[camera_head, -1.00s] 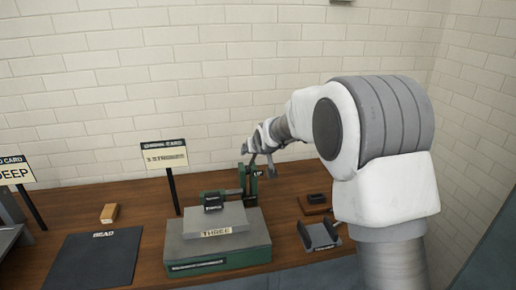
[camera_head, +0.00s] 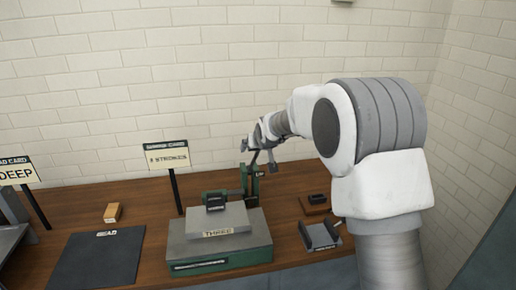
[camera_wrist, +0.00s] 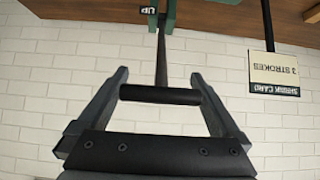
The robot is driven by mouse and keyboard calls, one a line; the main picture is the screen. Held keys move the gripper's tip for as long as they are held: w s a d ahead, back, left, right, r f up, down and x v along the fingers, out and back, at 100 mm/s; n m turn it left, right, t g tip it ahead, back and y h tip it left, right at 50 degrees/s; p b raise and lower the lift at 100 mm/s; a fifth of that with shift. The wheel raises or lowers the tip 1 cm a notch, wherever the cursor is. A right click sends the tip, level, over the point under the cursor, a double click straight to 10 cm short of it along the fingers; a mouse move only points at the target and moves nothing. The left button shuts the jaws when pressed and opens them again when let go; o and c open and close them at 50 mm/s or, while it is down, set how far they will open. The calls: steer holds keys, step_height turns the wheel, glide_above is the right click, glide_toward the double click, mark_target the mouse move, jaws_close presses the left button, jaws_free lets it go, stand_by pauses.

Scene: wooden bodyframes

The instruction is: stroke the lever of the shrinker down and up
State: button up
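The shrinker's green post (camera_head: 250,182) stands at the back of the bench, with an UP label beside the lever top. In the wrist view, the dark lever (camera_wrist: 161,60) runs out from the green frame (camera_wrist: 169,14), past the UP label (camera_wrist: 148,10), to a black crossbar handle (camera_wrist: 160,95). My gripper (camera_wrist: 160,74) has its two fingers wide apart, one at each end of the crossbar, and both seem to touch it. In the head view my gripper (camera_head: 262,160) is small beside the lever top, and the contact is unclear.
A grey plate marked THREE (camera_head: 222,218) lies on a green base (camera_head: 222,261) in front. A card reading 3 STROKES (camera_head: 167,155) stands left. A dark mat (camera_head: 97,262), small wooden block (camera_head: 112,213) and grey tray (camera_head: 320,236) are on the bench (camera_head: 150,215).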

steer(key=b+v, duration=0.2)
steer(key=v, duration=1.5)
steer(key=shift+r, duration=0.2)
steer(key=shift+s, duration=0.1)
